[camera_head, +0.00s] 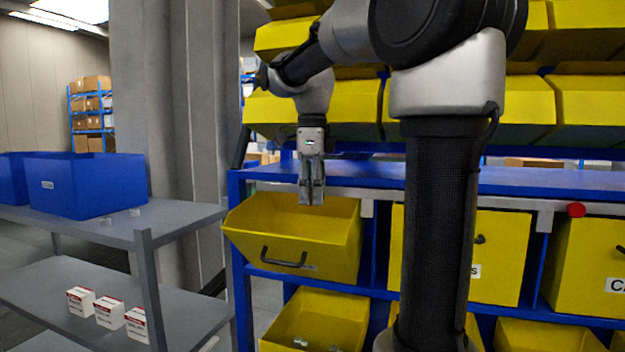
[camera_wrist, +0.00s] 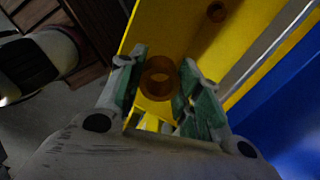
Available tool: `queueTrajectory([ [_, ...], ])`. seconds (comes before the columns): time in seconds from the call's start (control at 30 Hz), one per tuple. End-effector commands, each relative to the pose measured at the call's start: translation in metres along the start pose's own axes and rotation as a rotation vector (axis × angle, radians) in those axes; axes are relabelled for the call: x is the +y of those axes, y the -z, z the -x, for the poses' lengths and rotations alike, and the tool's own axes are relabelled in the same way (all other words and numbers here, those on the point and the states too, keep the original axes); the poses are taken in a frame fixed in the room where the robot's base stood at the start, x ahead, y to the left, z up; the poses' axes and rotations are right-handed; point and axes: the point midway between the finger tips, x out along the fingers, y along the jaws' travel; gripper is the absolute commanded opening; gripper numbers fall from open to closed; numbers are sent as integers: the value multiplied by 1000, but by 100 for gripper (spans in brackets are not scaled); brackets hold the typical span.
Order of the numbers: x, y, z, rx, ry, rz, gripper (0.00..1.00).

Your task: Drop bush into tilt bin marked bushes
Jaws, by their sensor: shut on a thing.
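My gripper (camera_head: 312,198) points down over the open, tilted-out yellow bin (camera_head: 335,245) at the left end of the blue rack. In the wrist view, a brownish ring-shaped bush (camera_wrist: 158,77) sits between the green-padded fingers (camera_wrist: 160,92). The bush is too small to make out in the head view. The yellow bin wall (camera_wrist: 190,45) lies below it in the wrist view. The bin has a black handle; I cannot read its label. A small round brown thing (camera_wrist: 217,11) shows against the yellow at the top of the wrist view.
Other yellow bins (camera_head: 510,255) stand to the right, partly behind my arm. A lower yellow bin (camera_head: 335,315) holds small parts. The blue shelf (camera_head: 530,180) runs behind my gripper. At left, a grey table (camera_head: 120,235) carries a blue crate (camera_head: 85,190) and several small boxes (camera_head: 108,312).

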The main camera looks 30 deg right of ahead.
Motion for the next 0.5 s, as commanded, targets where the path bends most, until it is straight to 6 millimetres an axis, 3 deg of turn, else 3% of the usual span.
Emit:
queueTrajectory([
  [0.4, 0, 0, -6, 0, 0, 0, 9],
  [0.43, 0, 0, -6, 0, 0, 0, 38],
  [0.5, 0, 0, -6, 0, 0, 0, 50],
])
